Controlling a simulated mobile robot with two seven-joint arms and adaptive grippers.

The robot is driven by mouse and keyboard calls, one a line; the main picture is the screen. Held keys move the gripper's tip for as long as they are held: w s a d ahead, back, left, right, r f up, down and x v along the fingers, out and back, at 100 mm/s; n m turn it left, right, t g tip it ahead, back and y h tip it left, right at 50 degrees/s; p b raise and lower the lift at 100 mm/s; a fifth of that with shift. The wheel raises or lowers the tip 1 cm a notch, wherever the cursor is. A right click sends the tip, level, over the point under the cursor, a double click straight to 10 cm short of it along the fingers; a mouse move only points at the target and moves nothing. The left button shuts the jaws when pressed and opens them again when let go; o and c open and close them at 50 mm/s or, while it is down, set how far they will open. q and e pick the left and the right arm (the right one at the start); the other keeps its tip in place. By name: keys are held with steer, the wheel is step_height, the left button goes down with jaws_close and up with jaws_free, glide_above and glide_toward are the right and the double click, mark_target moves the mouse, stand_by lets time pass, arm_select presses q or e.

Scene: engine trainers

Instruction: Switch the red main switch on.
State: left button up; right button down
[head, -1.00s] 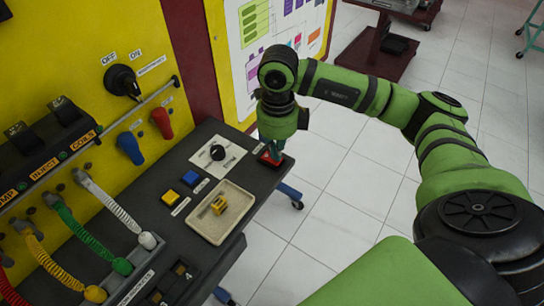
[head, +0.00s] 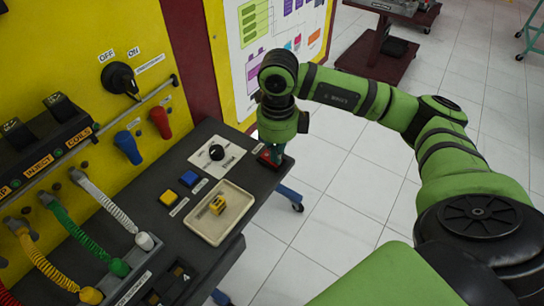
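The red main switch (head: 266,158) sits at the right end of the dark bench top, partly hidden under my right gripper. My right gripper (head: 272,150) points down right over it, at the end of the green arm coming in from the right. Its fingers are mostly hidden by the wrist, so I cannot tell whether they are open or shut, nor which position the switch is in. My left gripper is not in view.
On the dark bench (head: 228,259) lie a beige tray (head: 237,224) with a yellow block (head: 218,204), a black knob (head: 216,152), and yellow (head: 168,198) and blue (head: 189,178) buttons. A yellow panel (head: 60,40) with an OFF/ON key switch (head: 119,77) stands behind.

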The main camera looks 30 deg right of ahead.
steer(key=shift+w+r+p, duration=0.1)
steer(key=shift+r+p, duration=0.55)
steer(key=shift+r, duration=0.2)
steer(key=shift+r+p, duration=1.5)
steer(key=shift+r, duration=1.15)
steer(key=shift+f, duration=0.1)
